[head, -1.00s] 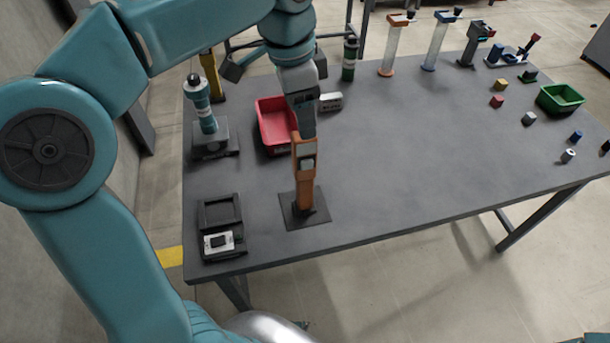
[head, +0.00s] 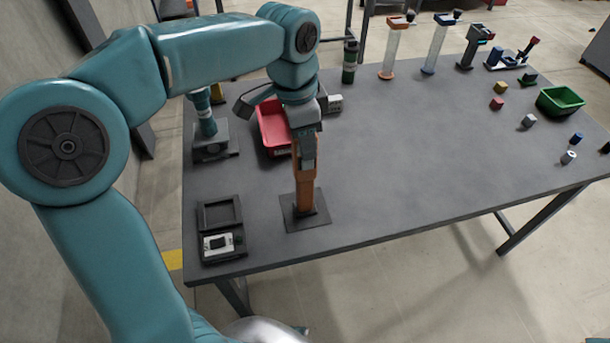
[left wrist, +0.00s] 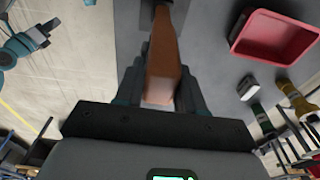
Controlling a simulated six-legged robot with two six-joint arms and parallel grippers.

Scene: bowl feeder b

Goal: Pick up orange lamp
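The orange lamp (head: 305,190) stands upright on a dark square base plate at the table's near left. My left gripper (head: 306,160) has come down from above over the lamp's upper part. In the left wrist view the lamp's orange body (left wrist: 163,70) lies between the two fingers (left wrist: 163,85), with one finger close along each side. I cannot tell whether the fingers press on it. The lamp's top is partly hidden by the gripper in the head view. My right gripper is not in view.
A red bin (head: 272,128) stands just behind the lamp. A black case (head: 220,215) is to its left, and a teal device (head: 207,125) stands farther back. A green bin (head: 560,101) and several small blocks are at the right. The table's middle is clear.

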